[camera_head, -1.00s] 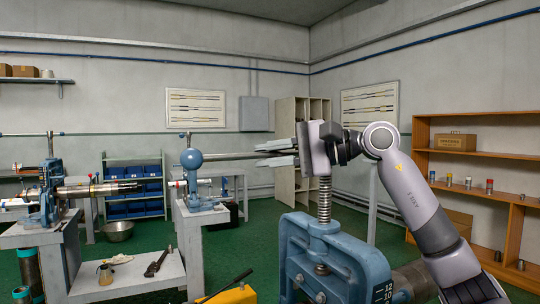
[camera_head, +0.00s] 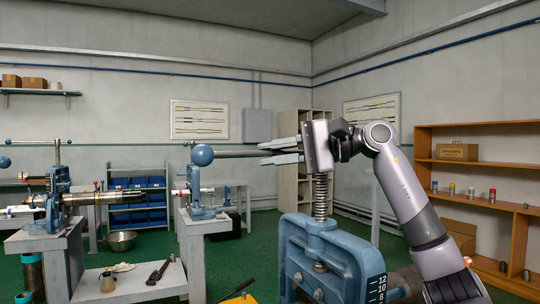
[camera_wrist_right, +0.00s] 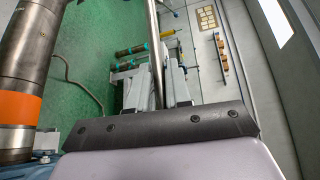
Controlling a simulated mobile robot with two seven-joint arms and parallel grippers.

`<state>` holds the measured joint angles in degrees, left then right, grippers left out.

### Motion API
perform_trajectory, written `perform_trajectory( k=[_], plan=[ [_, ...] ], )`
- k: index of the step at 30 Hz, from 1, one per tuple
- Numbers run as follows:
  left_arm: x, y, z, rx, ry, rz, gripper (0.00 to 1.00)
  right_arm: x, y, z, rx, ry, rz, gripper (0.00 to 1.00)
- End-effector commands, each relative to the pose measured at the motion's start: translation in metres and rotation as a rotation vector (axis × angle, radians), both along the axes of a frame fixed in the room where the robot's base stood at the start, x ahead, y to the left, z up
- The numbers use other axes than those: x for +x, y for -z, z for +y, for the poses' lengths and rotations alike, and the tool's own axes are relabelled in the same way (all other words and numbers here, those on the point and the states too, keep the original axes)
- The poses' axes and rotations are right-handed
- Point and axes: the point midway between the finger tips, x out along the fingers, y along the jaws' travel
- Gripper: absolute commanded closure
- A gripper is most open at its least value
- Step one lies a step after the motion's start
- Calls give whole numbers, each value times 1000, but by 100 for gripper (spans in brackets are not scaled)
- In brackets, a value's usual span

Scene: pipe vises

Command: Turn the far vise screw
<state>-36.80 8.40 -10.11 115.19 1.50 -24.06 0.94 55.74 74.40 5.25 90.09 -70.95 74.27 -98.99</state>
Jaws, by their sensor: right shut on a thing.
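The blue vise (camera_head: 330,250) nearest me stands at bottom centre in the head view, with a vertical threaded screw (camera_head: 320,196) rising from it. A grey handle bar (camera_head: 235,154) extends left from the screw's top and ends in a blue ball (camera_head: 202,155). My right gripper (camera_head: 267,153) is shut on the bar, its fingers along it and its palm hiding the screw's top. In the right wrist view the bar (camera_wrist_right: 155,45) passes between the two fingers of my gripper (camera_wrist_right: 158,82). My left gripper is not in view.
A second blue vise (camera_head: 200,190) stands on a bench behind the ball, and another (camera_head: 56,190) holds a pipe at left. A wrench (camera_head: 158,272) lies on a low grey table. Wooden shelves (camera_head: 480,160) stand at right. Green floor is open between.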

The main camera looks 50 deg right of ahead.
Motion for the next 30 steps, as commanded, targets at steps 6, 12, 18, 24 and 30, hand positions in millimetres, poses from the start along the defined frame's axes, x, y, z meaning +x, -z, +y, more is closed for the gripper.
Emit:
perform_trajectory(
  k=[6,12,18,24,30],
  plan=[
    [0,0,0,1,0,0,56,1,2,0,-4,1,5,62],
    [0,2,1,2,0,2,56,0,1,0,-2,2,3,62],
    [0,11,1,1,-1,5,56,-18,0,-12,-3,4,2,62],
    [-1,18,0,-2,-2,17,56,-45,-5,-30,-2,4,4,62],
    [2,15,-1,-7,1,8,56,-58,-8,-38,-3,2,4,62]
  ],
)
